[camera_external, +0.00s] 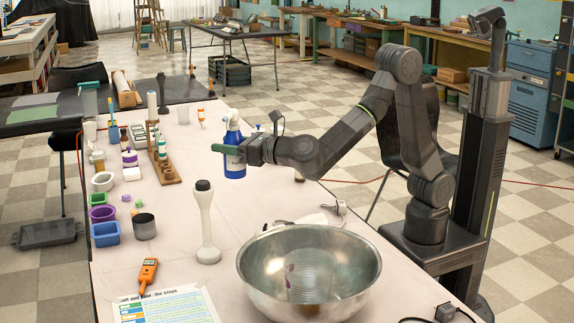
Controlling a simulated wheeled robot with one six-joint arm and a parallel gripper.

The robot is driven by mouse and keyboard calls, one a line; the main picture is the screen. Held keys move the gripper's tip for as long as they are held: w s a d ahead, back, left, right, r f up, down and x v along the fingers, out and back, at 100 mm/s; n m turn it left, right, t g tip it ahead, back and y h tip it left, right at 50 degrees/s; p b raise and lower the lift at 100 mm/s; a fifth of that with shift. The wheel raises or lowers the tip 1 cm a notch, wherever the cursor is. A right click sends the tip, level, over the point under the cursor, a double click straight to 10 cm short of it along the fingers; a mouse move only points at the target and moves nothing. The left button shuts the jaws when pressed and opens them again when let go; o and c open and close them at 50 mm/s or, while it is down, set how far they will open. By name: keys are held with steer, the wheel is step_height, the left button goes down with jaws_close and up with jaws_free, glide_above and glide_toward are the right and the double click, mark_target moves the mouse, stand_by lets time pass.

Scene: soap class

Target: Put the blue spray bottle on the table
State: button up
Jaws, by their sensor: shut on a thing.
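The blue spray bottle (235,168) is upright, with a white label and a white spray head, over the far right part of the long white table (262,200). My gripper (228,150) reaches in from the right and is shut around the bottle's middle. A green finger crosses the front of the bottle and hides part of its label. I cannot tell whether the bottle's base touches the tabletop or hangs just above it.
A large steel bowl (308,268) stands at the table's near right. A white pestle-shaped tool (206,225) stands left of it. Small coloured containers (104,233) and a wooden rack of vials (163,160) line the left side. The table's middle is mostly clear.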

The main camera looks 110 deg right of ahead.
steer(key=s+d+f+m+g+h, duration=0.2)
steer(key=s+d+m+g, duration=0.1)
steer(key=d, duration=1.1)
steer(key=s+d+f+m+g+h, duration=0.2)
steer(key=d+g, duration=0.2)
steer(key=d, duration=1.1)
steer(key=s+d+f+m+g+h, duration=0.2)
steer(key=s+d+m+g, duration=0.1)
steer(key=d, duration=1.1)
steer(key=f+b, duration=0.1)
steer(key=f, duration=0.8)
steer(key=shift+w+f, duration=0.15)
steer(key=shift+w, duration=0.05)
steer(key=shift+f+b, duration=0.1)
steer(key=shift+b, duration=0.2)
steer(key=shift+f, duration=0.15)
steer(key=o, duration=1.2)
steer(key=shift+o, duration=0.2)
